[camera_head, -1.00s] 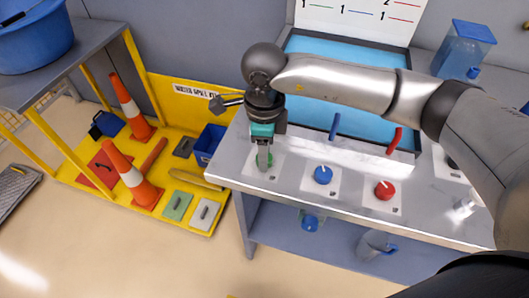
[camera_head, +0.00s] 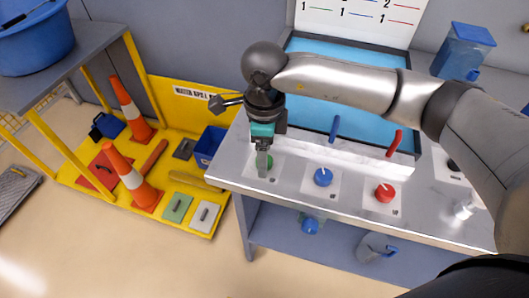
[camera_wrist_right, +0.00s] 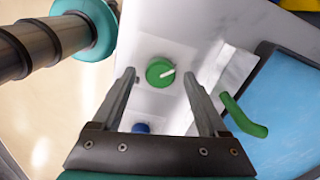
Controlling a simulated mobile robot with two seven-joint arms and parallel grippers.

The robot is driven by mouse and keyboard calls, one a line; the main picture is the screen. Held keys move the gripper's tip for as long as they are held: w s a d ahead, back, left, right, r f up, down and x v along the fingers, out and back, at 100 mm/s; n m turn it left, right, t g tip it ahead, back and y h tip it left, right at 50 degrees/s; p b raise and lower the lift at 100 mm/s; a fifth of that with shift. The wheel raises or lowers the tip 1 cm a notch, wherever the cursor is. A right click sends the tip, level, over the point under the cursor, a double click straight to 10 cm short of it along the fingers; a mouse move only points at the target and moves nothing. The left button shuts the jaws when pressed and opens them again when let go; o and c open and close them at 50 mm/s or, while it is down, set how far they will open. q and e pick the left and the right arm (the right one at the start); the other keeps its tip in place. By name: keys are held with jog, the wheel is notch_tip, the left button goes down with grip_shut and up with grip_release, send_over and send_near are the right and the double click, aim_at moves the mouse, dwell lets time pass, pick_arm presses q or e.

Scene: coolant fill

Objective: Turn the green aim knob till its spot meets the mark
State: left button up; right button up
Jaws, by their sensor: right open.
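The green aim knob (camera_wrist_right: 160,72) sits on a white plate on the bench; in the head view the green knob (camera_head: 269,163) is partly hidden by my gripper. A white line on the knob points right and slightly up in the wrist view. I cannot make out the mark on the plate. My right gripper (camera_head: 264,172) points down over the knob. In the wrist view its open fingers (camera_wrist_right: 160,76) stand apart on either side of the knob, with a gap each side; I cannot tell whether the tips are level with it. My left gripper is not in view.
A blue knob (camera_head: 323,177) and a red knob (camera_head: 385,192) stand to the right on the bench (camera_head: 295,189). Behind are a green lever (camera_wrist_right: 243,115), a blue lever (camera_head: 334,128) and a red lever (camera_head: 396,143). A yellow spill station with cones stands left.

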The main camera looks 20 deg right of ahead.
notch_tip(320, 180, up, 15)
jog(key=p, duration=0.1)
jog(key=shift+f, duration=0.15)
dwell(0.4)
